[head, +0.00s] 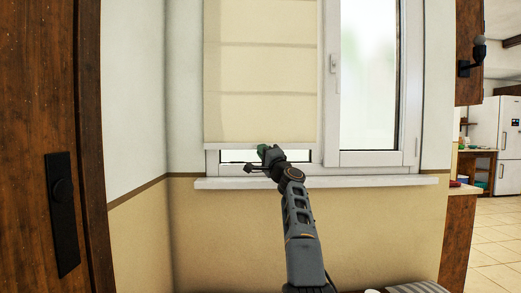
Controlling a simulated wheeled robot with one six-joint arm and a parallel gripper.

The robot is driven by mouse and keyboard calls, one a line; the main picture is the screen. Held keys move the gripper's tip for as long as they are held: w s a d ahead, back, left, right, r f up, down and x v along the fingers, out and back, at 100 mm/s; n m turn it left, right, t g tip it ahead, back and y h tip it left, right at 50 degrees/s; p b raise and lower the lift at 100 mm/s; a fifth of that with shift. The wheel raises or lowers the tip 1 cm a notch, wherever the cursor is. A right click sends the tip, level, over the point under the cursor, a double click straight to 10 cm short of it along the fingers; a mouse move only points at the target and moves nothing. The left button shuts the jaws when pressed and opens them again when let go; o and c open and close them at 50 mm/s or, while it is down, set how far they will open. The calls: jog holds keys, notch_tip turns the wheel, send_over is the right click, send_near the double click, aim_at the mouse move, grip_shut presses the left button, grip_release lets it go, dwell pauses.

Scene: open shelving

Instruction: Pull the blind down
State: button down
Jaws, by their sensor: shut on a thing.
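A cream fabric blind (262,75) hangs over the left part of the window in the head view. Its bottom edge hangs a little above the white sill (315,182), with a narrow strip of glass showing below it. My gripper (264,150) is at the blind's bottom edge, near its middle, and is shut on it. My arm and the gripper body hide the exact grip and part of the glass and frame behind.
The right window pane (368,75) is uncovered, with a handle (333,63) on its frame. A wooden door (40,150) stands close at the left. At the right are a wooden post, a wall lamp (473,56) and a kitchen with a white fridge (483,125).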

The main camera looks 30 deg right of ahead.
jog(key=shift+d, duration=0.2)
jog(key=c, duration=1.5)
grip_release()
jog(key=shift+s+d, duration=0.1)
jog(key=shift+o, duration=1.2)
jog(key=shift+a, duration=0.3)
jog(key=shift+f, duration=0.1)
jog(key=b+v, duration=0.6)
jog(key=v, duration=0.7)
jog(key=shift+s, duration=0.2)
jog(key=shift+a+f, duration=0.1)
